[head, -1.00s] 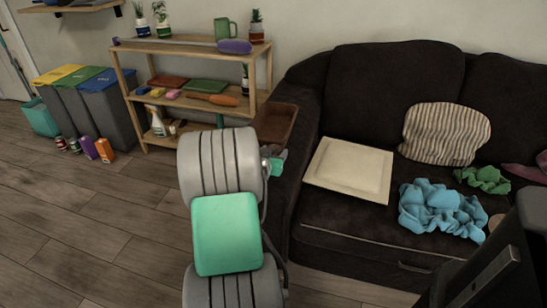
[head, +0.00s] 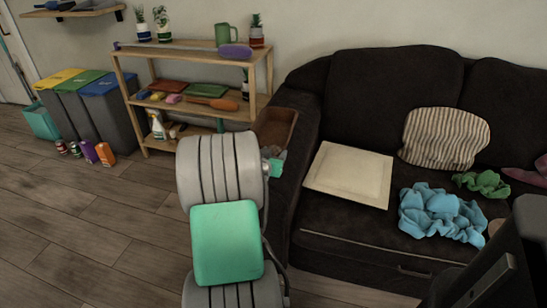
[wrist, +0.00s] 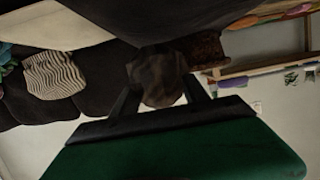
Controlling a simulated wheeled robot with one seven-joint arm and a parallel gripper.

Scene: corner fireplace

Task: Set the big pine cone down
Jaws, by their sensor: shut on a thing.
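The big pine cone (wrist: 158,82) is a dark brown lump in the wrist view, held between the two dark fingers of my gripper (wrist: 160,90). My gripper is shut on it. The cone's underside and whether it touches anything cannot be told. In the head view my arm hides most of the gripper and I cannot make out the cone clearly. A brown open box (head: 278,127) stands beside the sofa arm, just beyond my wrist; a brown textured surface (wrist: 207,50) shows close behind the cone in the wrist view.
A dark sofa (head: 385,85) on the right bears a cream board (head: 348,174), a striped cushion (head: 446,138) and a blue cloth (head: 440,213). A wooden shelf (head: 185,104) with several items stands behind. Bins (head: 108,112) stand at left. The left floor is open.

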